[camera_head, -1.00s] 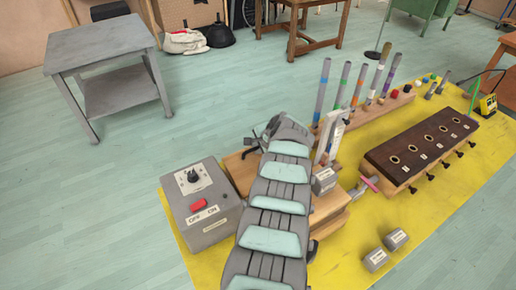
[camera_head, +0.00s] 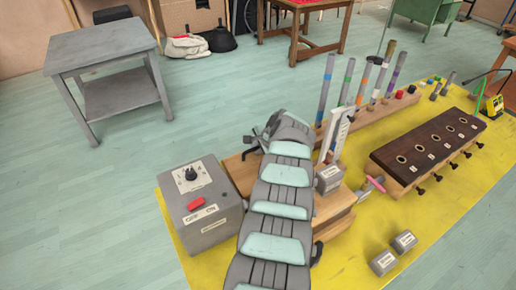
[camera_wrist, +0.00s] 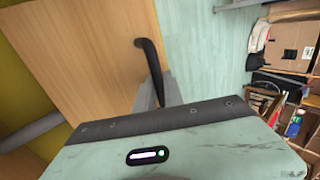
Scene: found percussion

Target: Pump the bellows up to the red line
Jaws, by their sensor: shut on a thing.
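The wooden bellows (camera_head: 330,212) stands on the yellow mat, with my arm across it hiding much of it. In the wrist view its pale wooden board (camera_wrist: 80,60) fills the upper left, with a black curved handle (camera_wrist: 150,62) at its edge. My gripper (camera_wrist: 158,95) is shut on this handle; my own wrist housing hides part of the hold. In the head view my gripper (camera_head: 250,146) is at the far left end of the bellows. A white upright gauge (camera_head: 340,130) stands behind my arm. The red line cannot be made out.
A grey control box (camera_head: 200,205) with a knob and red switch stands left of the bellows. A grey block (camera_head: 328,178) sits by the gauge. Several pipes (camera_head: 326,85) stand behind; a dark wind chest (camera_head: 430,140) is right. Two grey weights (camera_head: 384,262) lie on the mat (camera_head: 345,268).

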